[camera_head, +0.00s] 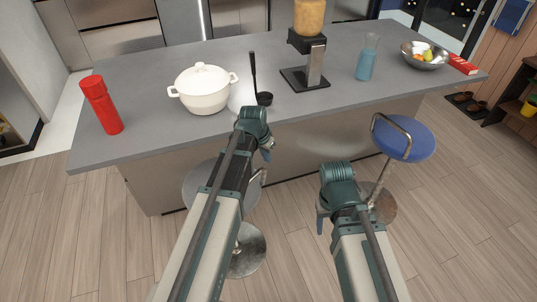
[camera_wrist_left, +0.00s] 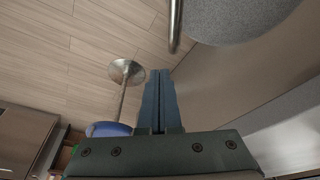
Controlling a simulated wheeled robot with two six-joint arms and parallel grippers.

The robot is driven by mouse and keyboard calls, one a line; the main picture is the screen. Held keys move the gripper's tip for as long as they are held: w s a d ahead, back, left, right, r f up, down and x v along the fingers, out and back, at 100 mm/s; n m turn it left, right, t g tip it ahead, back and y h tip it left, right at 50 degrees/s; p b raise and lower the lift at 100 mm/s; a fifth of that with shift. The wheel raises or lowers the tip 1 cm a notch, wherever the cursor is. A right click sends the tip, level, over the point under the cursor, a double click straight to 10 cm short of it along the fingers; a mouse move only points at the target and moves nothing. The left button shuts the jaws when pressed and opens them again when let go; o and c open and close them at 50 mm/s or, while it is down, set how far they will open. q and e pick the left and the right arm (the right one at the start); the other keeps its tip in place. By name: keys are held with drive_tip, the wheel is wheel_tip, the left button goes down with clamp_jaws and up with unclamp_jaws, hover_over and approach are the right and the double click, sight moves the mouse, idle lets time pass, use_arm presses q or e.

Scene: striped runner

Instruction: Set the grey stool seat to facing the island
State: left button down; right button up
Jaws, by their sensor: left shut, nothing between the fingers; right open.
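The grey stool's seat (camera_head: 199,184) is in front of the island (camera_head: 150,143), partly hidden behind my left arm. A metal bar (camera_head: 257,181) of the stool shows right of that arm, and its round base (camera_head: 248,252) is on the floor. In the left wrist view, the grey seat (camera_wrist_left: 240,18) is at the upper right and the metal bar (camera_wrist_left: 175,24) is beside it. My left gripper (camera_head: 267,153) is shut and empty; its fingers (camera_wrist_left: 159,76) are close to the bar, with no contact clear. My right gripper (camera_head: 322,221) is open and empty, right of the stool.
A blue stool (camera_head: 408,146) stands at the island's right, near my right gripper. On the island are a red bottle (camera_head: 101,106), white pot (camera_head: 204,92), ladle (camera_head: 254,78), dispenser (camera_head: 312,63), blue bottle (camera_head: 367,60) and bowl (camera_head: 425,62). Floor at left is clear.

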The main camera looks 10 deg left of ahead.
use_arm(q)
wheel_tip(320, 180, down, 7)
drive_tip(key=w+a+b, duration=0.1)
drive_tip(key=w+b, duration=0.1)
drive_tip(key=b, duration=0.6)
drive_tip(key=shift+a, duration=0.35)
use_arm(e)
wheel_tip(320, 180, down, 7)
use_arm(q)
drive_tip(key=shift+s+r, duration=0.1)
use_arm(e)
drive_tip(key=shift+w+d, duration=0.1)
